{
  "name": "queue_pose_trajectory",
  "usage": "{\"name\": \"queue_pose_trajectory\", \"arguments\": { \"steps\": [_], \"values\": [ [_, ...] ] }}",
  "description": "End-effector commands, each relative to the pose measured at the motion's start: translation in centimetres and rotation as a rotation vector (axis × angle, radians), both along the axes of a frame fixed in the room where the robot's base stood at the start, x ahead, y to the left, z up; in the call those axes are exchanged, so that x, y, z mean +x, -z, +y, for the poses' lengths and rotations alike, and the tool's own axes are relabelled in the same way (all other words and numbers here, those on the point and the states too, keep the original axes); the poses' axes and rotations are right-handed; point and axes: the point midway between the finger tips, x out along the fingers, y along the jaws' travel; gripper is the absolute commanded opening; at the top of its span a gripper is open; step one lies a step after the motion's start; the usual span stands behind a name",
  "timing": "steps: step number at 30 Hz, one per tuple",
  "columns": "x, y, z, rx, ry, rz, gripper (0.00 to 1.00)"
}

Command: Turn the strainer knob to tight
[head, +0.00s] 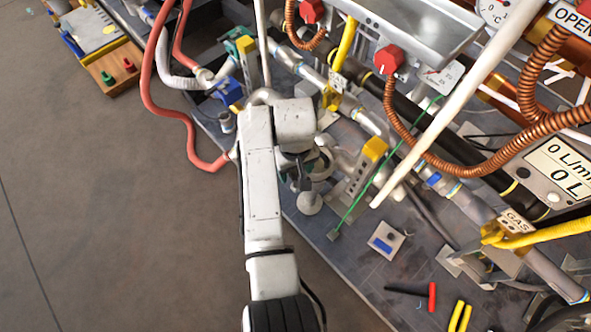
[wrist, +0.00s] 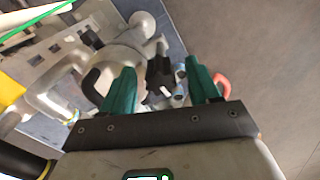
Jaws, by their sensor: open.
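My gripper (wrist: 160,68) is open, with two green fingers spread apart in the wrist view. A dark, lobed part that looks like the strainer knob (wrist: 158,84) shows in the gap between the fingers, with no clear contact. Next to it is a pale grey, rounded fitting (wrist: 128,60), which seems to be the strainer body. In the head view my wrist covers most of this spot, so the knob's setting cannot be read. A grey round disc (head: 309,203) shows just below my wrist there.
A slotted bracket with a yellow top (head: 372,152) stands close to the right of my gripper. A thin green rod (head: 385,165) and a thick white pipe (head: 455,105) slant past on the right. A red hose (head: 190,130) lies at left. Bare floor (head: 90,220) is open on the left.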

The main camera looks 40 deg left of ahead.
Motion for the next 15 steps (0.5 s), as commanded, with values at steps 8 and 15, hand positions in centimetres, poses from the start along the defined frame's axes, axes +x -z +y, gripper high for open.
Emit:
{"name": "queue_pose_trajectory", "arguments": {
  "steps": [8,15],
  "values": [
    [0.00,0.19,0.01,0.000,0.000,0.000,0.61],
    [0.00,0.19,0.01,0.000,0.000,0.000,0.42]
  ]
}}
